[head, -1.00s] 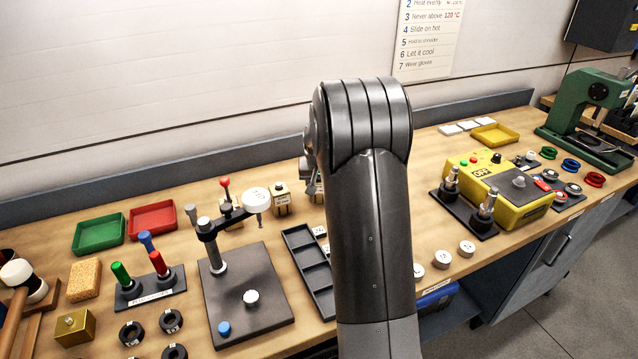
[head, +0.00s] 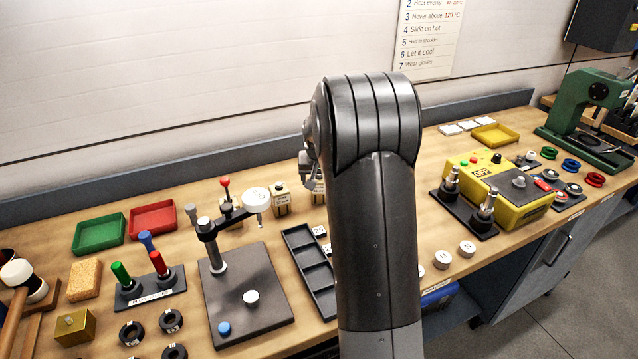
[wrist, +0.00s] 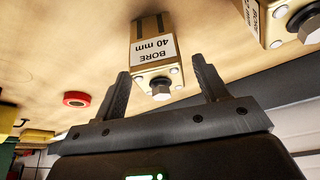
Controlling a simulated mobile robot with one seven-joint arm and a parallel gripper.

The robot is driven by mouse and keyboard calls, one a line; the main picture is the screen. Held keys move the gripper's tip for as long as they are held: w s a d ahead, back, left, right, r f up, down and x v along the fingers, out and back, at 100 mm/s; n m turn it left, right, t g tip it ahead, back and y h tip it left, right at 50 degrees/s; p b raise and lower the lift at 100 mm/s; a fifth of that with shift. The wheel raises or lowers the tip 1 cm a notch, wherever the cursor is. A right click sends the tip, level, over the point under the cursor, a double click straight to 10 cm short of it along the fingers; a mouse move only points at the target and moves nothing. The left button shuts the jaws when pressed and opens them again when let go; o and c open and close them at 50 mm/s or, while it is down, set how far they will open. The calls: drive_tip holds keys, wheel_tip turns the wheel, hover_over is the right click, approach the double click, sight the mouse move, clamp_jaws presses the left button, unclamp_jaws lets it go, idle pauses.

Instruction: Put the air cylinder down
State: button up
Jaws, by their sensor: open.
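The air cylinder (wrist: 151,45), a brass-coloured block with a white label reading "BORE 40 mm" and a dark hex tip, stands on the wooden bench in the wrist view. My gripper (wrist: 160,68) is open, with one finger on each side of the cylinder's near end. A gap shows beside each finger, and the cylinder appears to rest on the bench. In the head view my arm hides most of the gripper and much of this cylinder.
A red ring (wrist: 76,99) lies to the left. In the head view a dark compartment tray (head: 308,262) and a post fixture (head: 217,250) stand nearby.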

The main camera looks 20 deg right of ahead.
drive_tip(key=s+a+r+n, duration=0.1)
drive_tip(key=s+a+r, duration=0.3)
drive_tip(key=s+r, duration=0.25)
drive_tip(key=s+a+r, duration=0.3)
drive_tip(key=s+r, duration=0.2)
drive_tip(key=r, duration=0.3)
drive_tip(key=s+a+n+y, duration=0.1)
drive_tip(key=s+a, duration=0.4)
drive_tip(key=s, duration=0.8)
drive_tip(key=s+a+n+t, duration=0.1)
drive_tip(key=s+a, duration=0.4)
drive_tip(key=s, duration=0.7)
drive_tip(key=shift+s+a+f+n+t+y, duration=0.3)
drive_tip(key=shift+s+a+f+n+y, duration=0.1)
drive_tip(key=shift+n, duration=0.3)
